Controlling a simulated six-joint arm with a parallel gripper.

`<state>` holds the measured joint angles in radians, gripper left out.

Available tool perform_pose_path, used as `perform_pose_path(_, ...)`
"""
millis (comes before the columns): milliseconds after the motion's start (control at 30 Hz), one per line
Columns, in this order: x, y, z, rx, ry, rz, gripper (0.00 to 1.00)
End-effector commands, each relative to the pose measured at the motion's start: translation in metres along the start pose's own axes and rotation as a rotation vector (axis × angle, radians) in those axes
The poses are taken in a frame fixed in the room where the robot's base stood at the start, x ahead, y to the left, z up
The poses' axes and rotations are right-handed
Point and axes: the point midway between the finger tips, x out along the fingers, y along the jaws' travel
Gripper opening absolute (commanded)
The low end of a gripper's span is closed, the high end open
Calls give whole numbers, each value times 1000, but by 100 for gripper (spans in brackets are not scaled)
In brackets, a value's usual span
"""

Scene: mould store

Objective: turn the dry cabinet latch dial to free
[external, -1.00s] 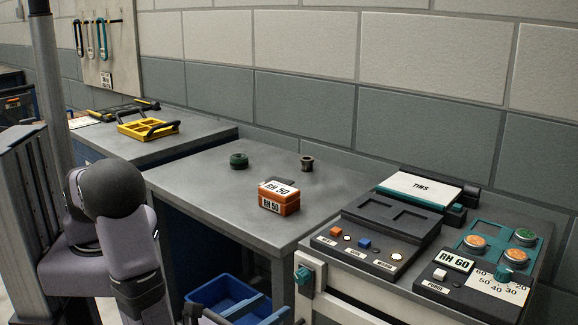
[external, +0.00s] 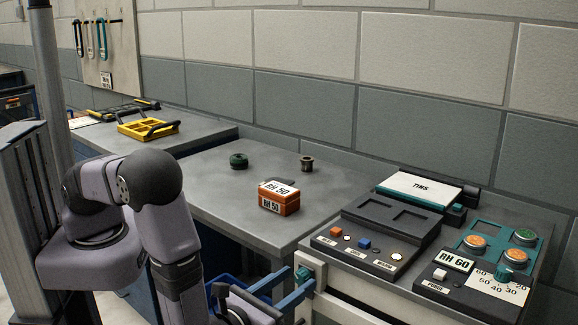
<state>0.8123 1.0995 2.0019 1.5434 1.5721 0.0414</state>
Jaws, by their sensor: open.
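The teal latch dial (external: 304,273) sits on the pale front of the dry cabinet (external: 345,309), at its upper left corner. My gripper (external: 296,279) has its two blue fingers spread apart and reaching toward the dial from the lower left. The fingertips are at the dial, one to its left and one just below it in the picture. I cannot tell whether they touch it. The dial's markings and exact angle are too small to read.
The cabinet top carries a button panel (external: 358,247), a tray marked TINS (external: 418,190) and an RH 60 panel (external: 470,275). An orange RH 50 box (external: 279,204) stands on the grey bench (external: 215,200). A blue bin is mostly hidden behind my arm.

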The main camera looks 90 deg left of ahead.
Motion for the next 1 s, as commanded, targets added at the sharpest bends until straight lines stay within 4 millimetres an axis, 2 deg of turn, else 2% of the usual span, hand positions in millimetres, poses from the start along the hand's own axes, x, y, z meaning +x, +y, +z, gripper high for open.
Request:
perform_pose_path(133,8,0,0,-1,0,0,43)
perform_pose_path(400,9,0,0,-1,0,0,43)
perform_pose_path(433,9,0,0,-1,0,0,41)
perform_pose_path(600,9,0,0,-1,0,0,2)
perform_pose_path(1000,9,0,0,46,0,0,2)
